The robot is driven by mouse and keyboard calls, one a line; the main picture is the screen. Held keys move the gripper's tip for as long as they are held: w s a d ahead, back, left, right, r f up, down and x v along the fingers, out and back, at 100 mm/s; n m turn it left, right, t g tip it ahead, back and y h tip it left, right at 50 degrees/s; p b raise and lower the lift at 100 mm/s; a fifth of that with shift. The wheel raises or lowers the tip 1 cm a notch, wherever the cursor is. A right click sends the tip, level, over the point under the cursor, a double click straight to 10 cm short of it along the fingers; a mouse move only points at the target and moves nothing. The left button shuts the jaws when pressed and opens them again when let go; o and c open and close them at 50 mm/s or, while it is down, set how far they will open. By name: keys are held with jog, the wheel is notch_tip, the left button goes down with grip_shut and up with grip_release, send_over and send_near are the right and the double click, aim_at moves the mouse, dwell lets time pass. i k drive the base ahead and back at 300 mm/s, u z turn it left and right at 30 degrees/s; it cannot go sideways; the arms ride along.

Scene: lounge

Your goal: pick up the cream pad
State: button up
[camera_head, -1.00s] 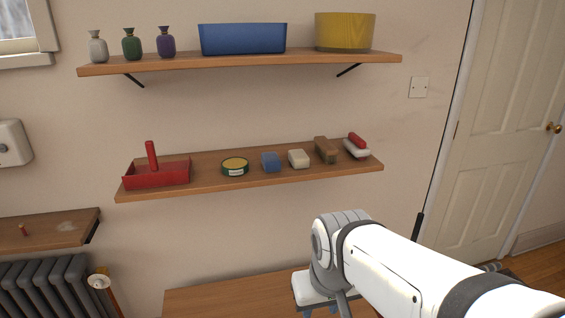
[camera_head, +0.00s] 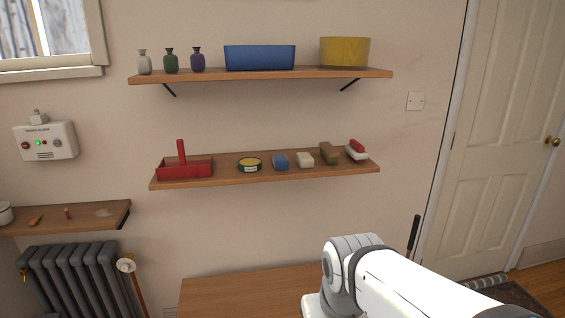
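The cream pad (camera_head: 305,160) is a small pale block lying on the middle wall shelf (camera_head: 220,180). It sits between a blue pad (camera_head: 280,161) on its left and a brown brush-like block (camera_head: 328,153) on its right. My white arm comes up from the lower right, below the shelf and apart from the pad. My gripper lies out of the frame at the bottom, so its fingers are hidden.
On the same shelf are a red tray (camera_head: 186,169) with an upright handle, a round tin (camera_head: 250,164) and a red-and-white brush (camera_head: 357,150). The upper shelf (camera_head: 270,75) holds vases and two bins. A wooden surface (camera_head: 235,292) stands below.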

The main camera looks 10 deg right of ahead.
aim_at(305, 160)
jog(key=u, duration=0.1)
jog(key=i, duration=0.9)
jog(key=z, duration=0.05)
